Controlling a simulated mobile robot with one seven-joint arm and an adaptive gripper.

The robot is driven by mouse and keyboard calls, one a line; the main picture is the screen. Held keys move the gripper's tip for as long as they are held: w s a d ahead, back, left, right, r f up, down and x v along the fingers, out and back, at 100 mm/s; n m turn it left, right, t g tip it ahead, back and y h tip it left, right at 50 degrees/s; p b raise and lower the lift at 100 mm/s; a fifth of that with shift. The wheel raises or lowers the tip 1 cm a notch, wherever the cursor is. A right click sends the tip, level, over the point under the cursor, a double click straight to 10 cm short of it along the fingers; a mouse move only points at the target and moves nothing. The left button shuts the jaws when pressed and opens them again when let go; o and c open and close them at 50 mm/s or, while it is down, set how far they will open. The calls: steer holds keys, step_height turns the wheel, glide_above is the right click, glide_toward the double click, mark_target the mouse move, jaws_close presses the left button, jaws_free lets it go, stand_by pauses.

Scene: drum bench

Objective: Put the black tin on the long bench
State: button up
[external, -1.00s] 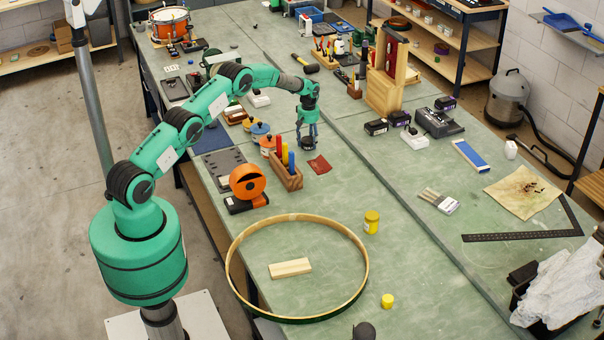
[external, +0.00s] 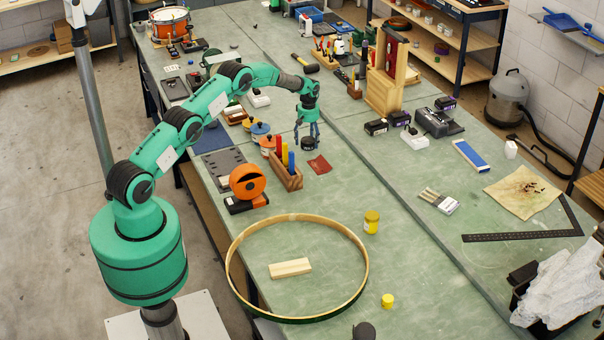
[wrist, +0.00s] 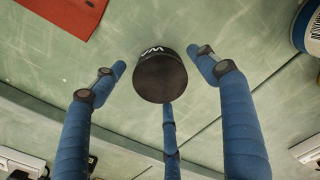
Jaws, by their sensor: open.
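The black tin (external: 308,143) is a short round tin on the green top of the long bench (external: 340,190), just right of the wooden block of coloured sticks. In the wrist view the tin (wrist: 160,78) shows its dark face, with white lettering on its side. My gripper (external: 307,135) is over the tin, its blue fingers spread open. In the wrist view the gripper's three fingers (wrist: 159,68) stand around the tin, with gaps at the left and right fingertips. Whether the far finger touches it cannot be told.
A red cloth (external: 319,164) lies close in front of the tin. The wooden holder (external: 287,176) with coloured sticks and several round pots (external: 260,132) stand to the left. A wooden stand (external: 385,88) rises behind to the right. The bench right of the cloth is clear.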

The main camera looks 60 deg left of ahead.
mark_target(308, 140)
step_height(308, 140, up, 12)
steer(key=shift+f, duration=0.25)
stand_by(0.8)
